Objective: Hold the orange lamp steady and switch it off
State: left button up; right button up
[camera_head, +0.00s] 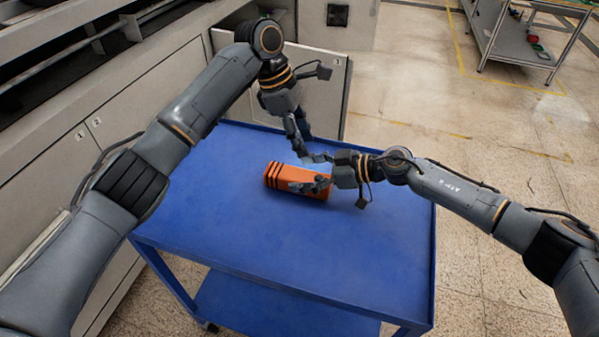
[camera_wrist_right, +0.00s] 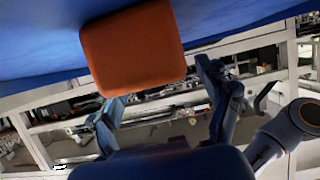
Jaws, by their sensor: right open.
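The orange lamp (camera_head: 283,170), a block with dark stripes at its left end, lies on the blue cart top. Its plain orange face fills the upper part of the right wrist view (camera_wrist_right: 135,48). My right gripper (camera_head: 307,173) comes in from the right, open around the lamp's right end; one finger crosses in front of the lamp. Whether it touches is unclear. In the wrist view its fingers (camera_wrist_right: 163,85) stand apart. My left gripper (camera_head: 309,150) points down just behind the lamp, close to my right gripper; its fingertips overlap and are hard to read. The switch cannot be made out.
The blue cart (camera_head: 370,250) has clear room in front of and around the lamp, with a lower shelf beneath. Grey cabinets (camera_head: 110,125) stand along the left and back. A metal workbench (camera_head: 515,40) stands far right. The floor to the right is open.

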jog(key=shift+w+a+f, duration=0.2)
jog(key=shift+a+f, duration=0.1)
jog(key=shift+a, duration=0.35)
jog(key=c, duration=1.2)
pick_arm(q)
jog(key=shift+c, duration=0.6)
pick_arm(e)
jog(key=shift+c, duration=1)
pick_arm(q)
grip_shut()
